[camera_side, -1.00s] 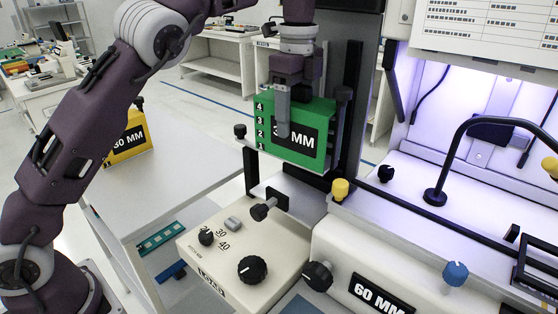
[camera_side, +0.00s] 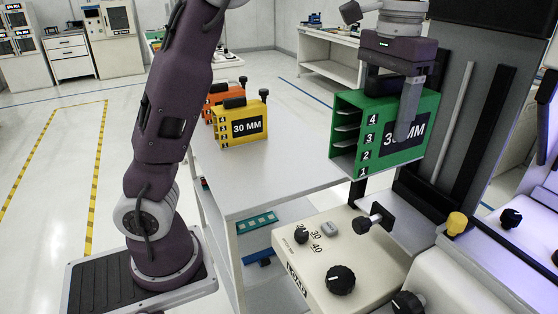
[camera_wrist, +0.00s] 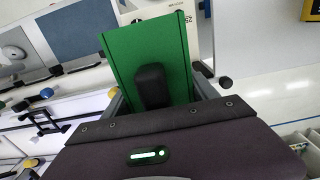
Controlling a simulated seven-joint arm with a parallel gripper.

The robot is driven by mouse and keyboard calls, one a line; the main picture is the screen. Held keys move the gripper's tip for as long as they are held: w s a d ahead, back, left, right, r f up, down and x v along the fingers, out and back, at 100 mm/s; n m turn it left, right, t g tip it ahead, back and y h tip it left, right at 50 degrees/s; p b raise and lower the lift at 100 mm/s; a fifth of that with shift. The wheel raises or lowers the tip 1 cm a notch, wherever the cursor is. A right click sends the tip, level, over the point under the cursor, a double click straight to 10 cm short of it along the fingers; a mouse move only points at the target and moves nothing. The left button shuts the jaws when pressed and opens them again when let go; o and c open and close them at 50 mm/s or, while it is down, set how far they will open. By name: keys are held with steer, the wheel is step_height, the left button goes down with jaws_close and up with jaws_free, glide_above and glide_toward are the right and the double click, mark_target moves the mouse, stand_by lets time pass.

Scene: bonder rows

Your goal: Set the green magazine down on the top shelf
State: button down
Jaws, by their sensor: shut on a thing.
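The green magazine (camera_side: 358,98) is a box with numbered slots on its open left side and a dark "30 MM" label. My gripper (camera_side: 408,112) is shut on it from above and holds it upright; one finger lies across the label. In the wrist view the green magazine (camera_wrist: 120,65) shows its top with a black handle between my fingers. The top shelf (camera_side: 250,178) is the light grey surface of the cart, left of the magazine. The magazine appears to hang in the air between shelf and machine; the exact gap below it is unclear.
A yellow magazine (camera_side: 228,130) and an orange magazine (camera_side: 211,102) stand at the shelf's far left. The shelf's near and right parts are bare. The cream control box (camera_side: 345,255) with knobs and the machine's dark upright rail (camera_side: 485,120) are close to the magazine.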

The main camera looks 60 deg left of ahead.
mark_target(391, 75)
step_height(391, 75, up, 4)
steer(key=shift+f, duration=0.2)
steer(key=s+a+n, duration=0.3)
steer(key=a+n, duration=0.3)
steer(key=a, duration=0.4)
steer(key=s+a+n, duration=0.3)
steer(key=a+n, duration=0.3)
steer(key=a, duration=0.4)
steer(key=s+a+n, duration=0.3)
steer(key=a+n, duration=0.3)
steer(key=a, duration=0.5)
step_height(391, 75, down, 23)
steer(key=shift+r, duration=0.1)
steer(key=shift+f, duration=0.2)
steer(key=shift+c, duration=1.2)
jaws_free()
